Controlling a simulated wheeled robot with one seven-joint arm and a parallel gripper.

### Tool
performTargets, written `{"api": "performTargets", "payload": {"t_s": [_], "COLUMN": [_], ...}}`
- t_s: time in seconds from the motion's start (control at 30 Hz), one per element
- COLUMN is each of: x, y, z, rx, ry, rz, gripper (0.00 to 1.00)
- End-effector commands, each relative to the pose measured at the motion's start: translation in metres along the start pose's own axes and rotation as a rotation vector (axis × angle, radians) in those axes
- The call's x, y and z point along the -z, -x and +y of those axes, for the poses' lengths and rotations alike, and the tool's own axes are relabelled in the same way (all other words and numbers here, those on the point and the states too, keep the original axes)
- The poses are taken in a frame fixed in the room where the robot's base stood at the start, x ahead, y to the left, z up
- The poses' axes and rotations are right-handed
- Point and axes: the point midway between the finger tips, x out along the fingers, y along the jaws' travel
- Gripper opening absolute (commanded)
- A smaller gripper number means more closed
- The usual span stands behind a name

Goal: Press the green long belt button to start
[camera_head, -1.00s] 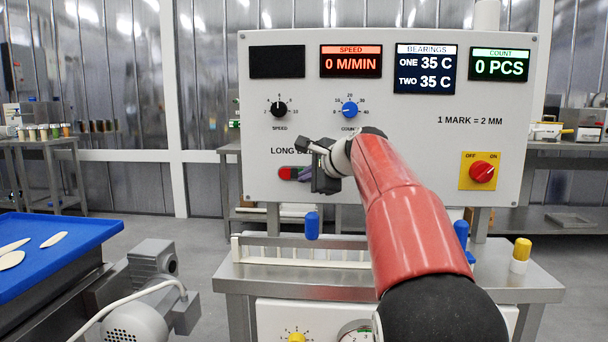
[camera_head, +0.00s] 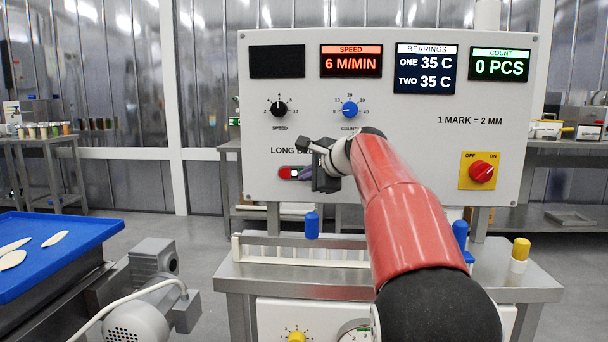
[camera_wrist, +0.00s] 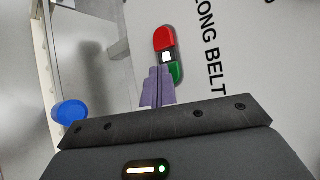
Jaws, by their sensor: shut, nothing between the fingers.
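The long belt button unit shows in the wrist view with a red end (camera_wrist: 163,39), a white lit middle (camera_wrist: 166,57) and a green button (camera_wrist: 175,72). My gripper (camera_wrist: 160,72) is shut and empty. Its purple fingertips are at the green button and cover part of it; whether they touch cannot be told. In the head view the red end (camera_head: 286,173) and white middle (camera_head: 295,173) show, while my gripper (camera_head: 308,173) hides the green button. The speed display (camera_head: 350,62) on the panel reads 6 M/MIN.
The white panel (camera_head: 400,130) also carries a black speed knob (camera_head: 279,109), a blue count knob (camera_head: 349,109) and a red OFF/ON switch (camera_head: 481,172). A blue-capped post (camera_head: 312,226) stands below. A blue tray (camera_head: 75,240) with pasta pieces lies at the left.

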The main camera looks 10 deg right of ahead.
Motion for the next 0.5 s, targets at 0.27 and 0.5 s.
{"api": "performTargets", "payload": {"t_s": [0.27, 0.5], "x": [-0.002, -0.008], "y": [0.003, 0.011], "z": [0.003, 0.009], "rx": [0.001, 0.0], "ry": [-0.001, 0.0], "rz": [0.0, 0.0], "gripper": [0.0, 0.0]}}
